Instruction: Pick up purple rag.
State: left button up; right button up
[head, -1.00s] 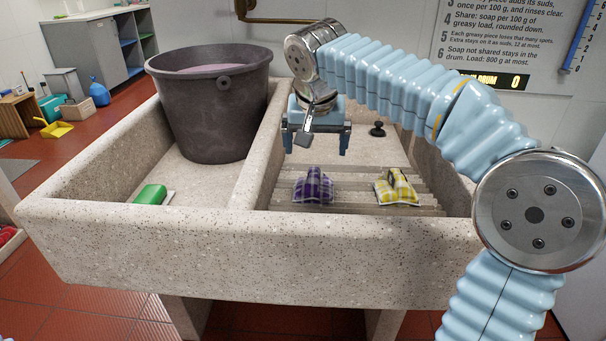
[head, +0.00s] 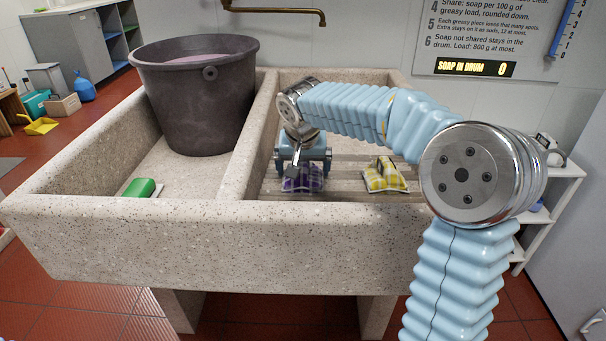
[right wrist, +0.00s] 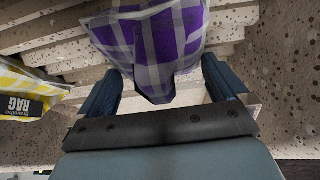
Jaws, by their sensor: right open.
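The purple checked rag (head: 304,180) lies on the ribbed washboard (head: 340,193) in the right basin of the stone sink. My right gripper (head: 303,168) is above and just behind it in the head view and partly covers it. In the right wrist view, the purple rag (right wrist: 158,45) shows ahead, with its near tip reaching between the two open fingers (right wrist: 165,92). The fingers stand apart on either side, and I cannot tell whether they touch it. My left gripper is not in view.
A yellow checked rag (head: 385,177) lies on the washboard to the right; it also shows in the right wrist view (right wrist: 28,92). The left basin holds a dark bucket (head: 198,105) and a green block (head: 139,187). The stone front wall (head: 200,235) rises before the washboard.

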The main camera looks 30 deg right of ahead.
jog(key=c, duration=0.8)
notch_tip(320, 180, up, 10)
jog(key=shift+r+p, duration=0.1)
jog(key=shift+p, duration=0.4)
